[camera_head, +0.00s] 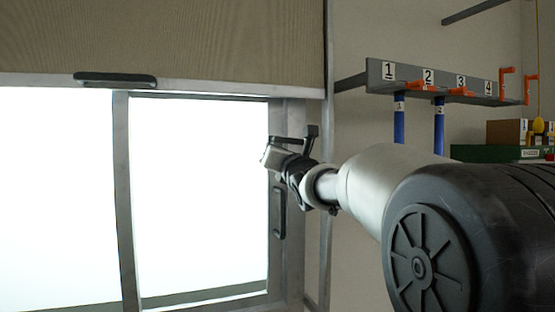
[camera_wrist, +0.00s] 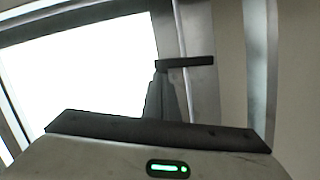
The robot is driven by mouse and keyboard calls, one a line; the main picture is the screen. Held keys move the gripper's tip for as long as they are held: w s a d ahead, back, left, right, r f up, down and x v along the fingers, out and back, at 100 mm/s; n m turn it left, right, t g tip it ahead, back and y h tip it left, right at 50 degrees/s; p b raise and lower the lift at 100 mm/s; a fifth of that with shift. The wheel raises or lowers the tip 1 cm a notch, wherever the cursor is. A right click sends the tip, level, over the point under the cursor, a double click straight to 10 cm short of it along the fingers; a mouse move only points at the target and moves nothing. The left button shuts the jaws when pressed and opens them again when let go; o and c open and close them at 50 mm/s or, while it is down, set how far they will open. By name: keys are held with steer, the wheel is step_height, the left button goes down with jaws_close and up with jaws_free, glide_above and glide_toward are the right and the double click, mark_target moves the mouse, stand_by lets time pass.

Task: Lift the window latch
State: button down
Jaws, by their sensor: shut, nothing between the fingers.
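The window's right frame carries a dark upright handle (camera_head: 277,212), below my gripper (camera_head: 273,157) in the head view. In the wrist view, a short black horizontal bar (camera_wrist: 186,62) crosses the grey frame; it looks like the latch. A dark upright piece (camera_wrist: 154,97) stands just below its left end. My gripper's housing (camera_wrist: 165,168), with a green light, fills the bottom of the wrist view. My gripper is shut and empty beside the window's right frame. Its fingertips are not clear, so I cannot tell whether they touch the latch.
A tan blind or panel (camera_head: 180,40) covers the window top, with a dark handle (camera_head: 115,79) at its lower edge. A numbered rack (camera_head: 430,82) with orange clips holds blue rods (camera_head: 399,122) at the right. A green box (camera_head: 490,153) stands beyond my arm.

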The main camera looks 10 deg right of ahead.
steer(key=r+m+b, duration=0.1)
steer(key=m, duration=0.1)
steer(key=r+m+h+b, duration=0.1)
steer(key=m+b, duration=0.1)
steer(key=shift+a+r+h, duration=0.2)
steer(key=shift+r+h, duration=0.1)
steer(key=shift+r, duration=0.1)
steer(key=shift+w+d+r+m+g+h+p, duration=0.15)
steer(key=shift+d+r+m+g+h+p, duration=0.45)
steer(key=shift+r+m+p, duration=1.05)
steer(key=shift+w+d+r+m+g+h+p, duration=0.15)
steer(key=shift+d+r+m+p, duration=0.75)
steer(key=shift+m, duration=1.4)
steer(key=shift+w+d+r+m+g+h+p, duration=0.2)
steer(key=shift+d+r+m+g+p, duration=0.45)
steer(key=shift+r+m+p, duration=1)
steer(key=shift+s+d+f+m, duration=0.1)
steer(key=shift+d+f+m, duration=0.15)
steer(key=shift+f, duration=0.25)
steer(key=shift+a, duration=0.1)
